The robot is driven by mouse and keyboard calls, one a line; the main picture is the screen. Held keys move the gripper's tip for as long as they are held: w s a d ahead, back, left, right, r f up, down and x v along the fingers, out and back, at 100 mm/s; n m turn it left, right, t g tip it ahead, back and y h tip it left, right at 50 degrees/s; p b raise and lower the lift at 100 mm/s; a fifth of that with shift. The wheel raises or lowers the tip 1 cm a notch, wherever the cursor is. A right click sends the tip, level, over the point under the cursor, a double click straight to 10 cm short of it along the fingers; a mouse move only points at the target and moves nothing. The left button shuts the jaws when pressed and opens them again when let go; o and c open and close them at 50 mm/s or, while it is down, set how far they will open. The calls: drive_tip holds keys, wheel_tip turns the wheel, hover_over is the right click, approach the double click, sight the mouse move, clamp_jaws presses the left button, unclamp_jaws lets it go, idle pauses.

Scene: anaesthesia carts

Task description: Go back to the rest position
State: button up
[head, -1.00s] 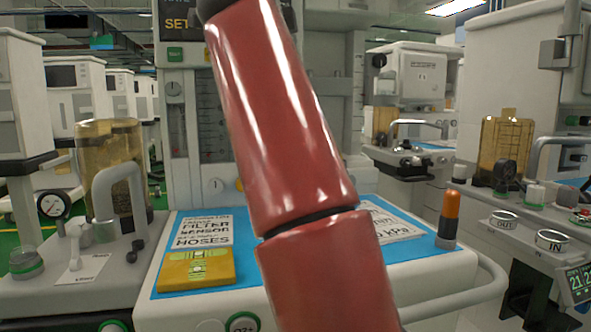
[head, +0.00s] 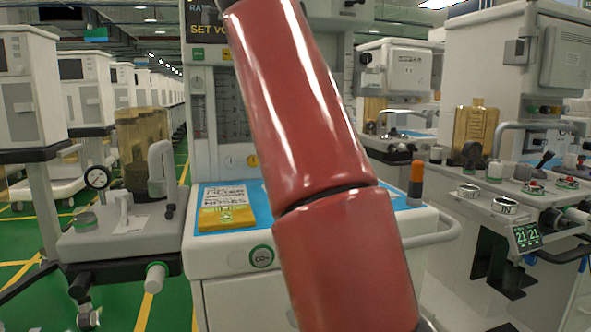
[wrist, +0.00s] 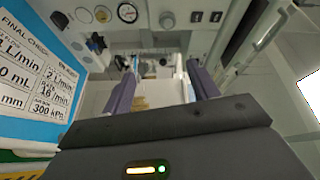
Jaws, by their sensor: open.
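My gripper (wrist: 160,92) shows in the wrist view with its two purple-grey fingers apart and nothing between them. It is not seen in the head view, where my red arm crosses the middle and hides part of the cart behind it. In the wrist view a printed card headed "FINAL CHECK" (wrist: 40,75) is at the left, and a panel with round gauges (wrist: 127,13) is at the top.
The cart's blue-covered top (head: 258,207) bears a yellow block (head: 226,216), a printed sheet and an orange-topped cylinder (head: 416,185). A machine with amber canister (head: 142,150) stands left, another machine (head: 475,130) right. Green floor (head: 115,270) shows at lower left.

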drive_tip(key=w+d+f+n+g, duration=0.25)
drive_tip(key=d+f, duration=0.55)
drive_tip(key=d, duration=0.4)
drive_tip(key=s+d+f+n+g+y+p, duration=0.1)
drive_tip(key=s+d+f+n+g, duration=0.35)
drive_tip(key=d+f, duration=0.4)
drive_tip(key=s+a+f+n+g, duration=0.1)
drive_tip(key=s+f+n, duration=0.2)
drive_tip(key=s+f, duration=0.5)
drive_tip(key=s+a+f+n+g+p, duration=0.1)
drive_tip(key=s+f+n+g, duration=0.1)
drive_tip(key=s+f, duration=0.7)
drive_tip(key=s+a+f+n+g+y, duration=0.1)
drive_tip(key=s+f+n, duration=0.4)
drive_tip(key=f, duration=1.2)
drive_tip(key=s+g, duration=0.1)
drive_tip(key=s, duration=0.3)
drive_tip(key=shift+s+a+f, duration=0.15)
drive_tip(key=shift+s, duration=0.1)
clamp_jaws()
